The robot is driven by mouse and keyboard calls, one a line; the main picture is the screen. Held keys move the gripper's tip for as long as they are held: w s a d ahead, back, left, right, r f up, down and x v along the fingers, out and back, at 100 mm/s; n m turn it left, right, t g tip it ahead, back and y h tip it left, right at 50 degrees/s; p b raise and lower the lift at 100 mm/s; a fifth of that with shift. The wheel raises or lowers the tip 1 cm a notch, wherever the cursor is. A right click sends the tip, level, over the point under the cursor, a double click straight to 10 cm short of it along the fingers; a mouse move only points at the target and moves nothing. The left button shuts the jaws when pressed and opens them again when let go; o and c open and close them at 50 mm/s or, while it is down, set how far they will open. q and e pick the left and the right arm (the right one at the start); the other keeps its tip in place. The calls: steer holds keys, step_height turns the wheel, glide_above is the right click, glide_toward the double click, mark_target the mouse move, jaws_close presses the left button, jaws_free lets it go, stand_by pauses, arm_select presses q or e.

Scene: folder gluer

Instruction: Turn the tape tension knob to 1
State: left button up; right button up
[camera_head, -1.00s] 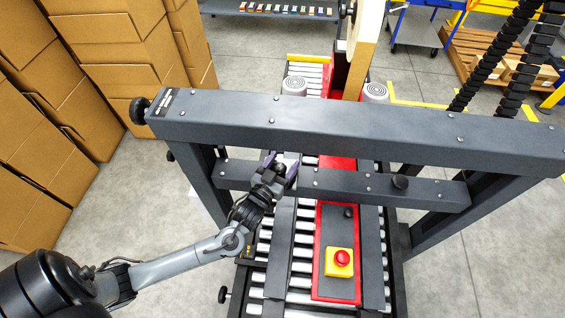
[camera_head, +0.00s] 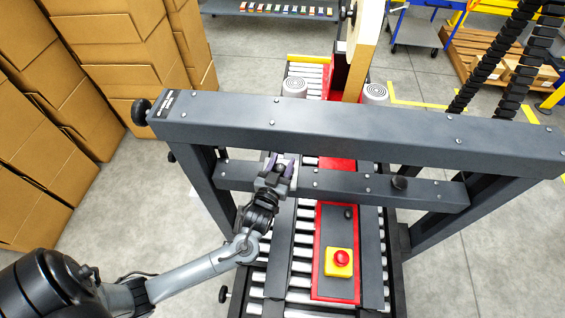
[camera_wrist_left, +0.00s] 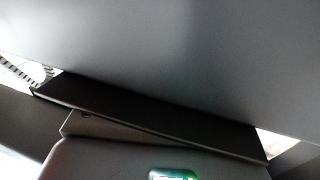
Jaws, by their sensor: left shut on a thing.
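My left gripper (camera_head: 281,167) is at the lower grey crossbar (camera_head: 335,186) of the machine frame, left of its middle. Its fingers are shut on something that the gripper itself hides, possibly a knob. No tape tension knob or scale can be read in either view. One black knob (camera_head: 400,182) shows on the right part of the crossbar, apart from my gripper. The left wrist view shows mostly a dark grey surface (camera_wrist_left: 190,45) very close and a green light (camera_wrist_left: 172,175) at the bottom edge. My right gripper is not in view.
A yellow box with a red button (camera_head: 341,258) sits on the roller bed. Stacked cartons (camera_head: 110,40) stand at the left.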

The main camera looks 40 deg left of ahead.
arm_select(q)
steer(key=n+g+y, duration=0.1)
steer(key=n+y, duration=0.1)
steer(key=y, duration=0.1)
steer(key=shift+a+g, duration=0.1)
steer(key=shift+g, duration=0.3)
steer(key=shift+s+a+n+g+y, duration=0.15)
steer(key=shift+n+g+y, duration=0.7)
steer(key=shift+y, duration=0.2)
steer(key=shift+s+a+n+g+y, duration=0.1)
steer(key=shift+n+g+y, duration=0.65)
steer(key=shift+n+y, duration=0.25)
steer(key=o, duration=1)
steer(key=shift+r+m+t+h, duration=0.1)
steer(key=shift+m+t+h, duration=0.15)
steer(key=shift+m+t, duration=0.15)
